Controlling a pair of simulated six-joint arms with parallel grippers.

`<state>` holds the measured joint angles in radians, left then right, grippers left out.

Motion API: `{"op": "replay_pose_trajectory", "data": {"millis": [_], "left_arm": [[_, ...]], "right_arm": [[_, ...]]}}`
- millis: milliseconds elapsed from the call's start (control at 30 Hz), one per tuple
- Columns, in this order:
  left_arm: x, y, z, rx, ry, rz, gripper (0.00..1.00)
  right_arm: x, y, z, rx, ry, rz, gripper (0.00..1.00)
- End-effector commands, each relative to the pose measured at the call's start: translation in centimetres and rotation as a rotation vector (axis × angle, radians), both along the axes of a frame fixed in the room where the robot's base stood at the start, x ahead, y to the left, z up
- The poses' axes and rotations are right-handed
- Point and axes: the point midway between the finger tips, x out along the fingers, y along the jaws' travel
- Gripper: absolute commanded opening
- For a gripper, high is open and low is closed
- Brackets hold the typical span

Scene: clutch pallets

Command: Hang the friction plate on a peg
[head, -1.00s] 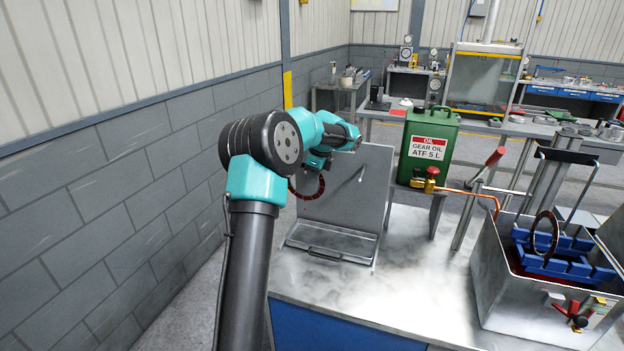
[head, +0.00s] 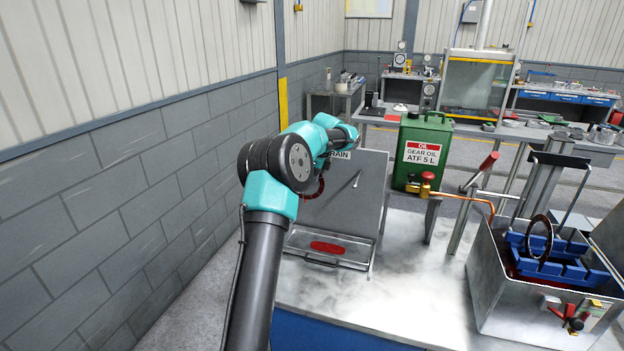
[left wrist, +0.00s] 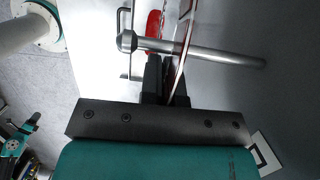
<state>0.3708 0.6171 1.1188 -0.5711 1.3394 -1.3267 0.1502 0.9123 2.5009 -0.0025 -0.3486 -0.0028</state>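My left gripper (left wrist: 165,80) is shut on the red-brown friction plate (left wrist: 184,45), a thin ring seen nearly edge-on in the left wrist view. In the head view only part of the plate (head: 320,187) shows below my left wrist, in front of the grey drain board (head: 345,210). A metal peg (head: 347,187) sticks out from the board. In the left wrist view the peg (left wrist: 225,55) with its knobbed end crosses the picture at the plate; I cannot tell whether it passes through the ring.
A tray (head: 298,240) with a red puddle (head: 327,247) lies under the board. A green oil can (head: 422,155) stands behind. At right, a metal tank (head: 505,300) holds a blue rack (head: 575,270) with another ring (head: 540,238). The bench middle is clear.

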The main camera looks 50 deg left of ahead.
Motion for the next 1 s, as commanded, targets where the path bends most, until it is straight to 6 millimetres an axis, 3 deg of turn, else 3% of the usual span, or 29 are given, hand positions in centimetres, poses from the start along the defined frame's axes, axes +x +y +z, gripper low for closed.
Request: {"op": "replay_pose_trajectory", "data": {"millis": [767, 1000], "left_arm": [[0.4, 0.2, -1.3, 0.0, 0.0, 0.001, 0.0], [0.4, 0.2, -1.3, 0.0, 0.0, 0.001, 0.24]], "right_arm": [[0.0, 0.0, 0.0, 0.0, 0.0, 0.0, 0.43], [0.0, 0.0, 0.0, 0.0, 0.0, 0.0, 0.43]]}}
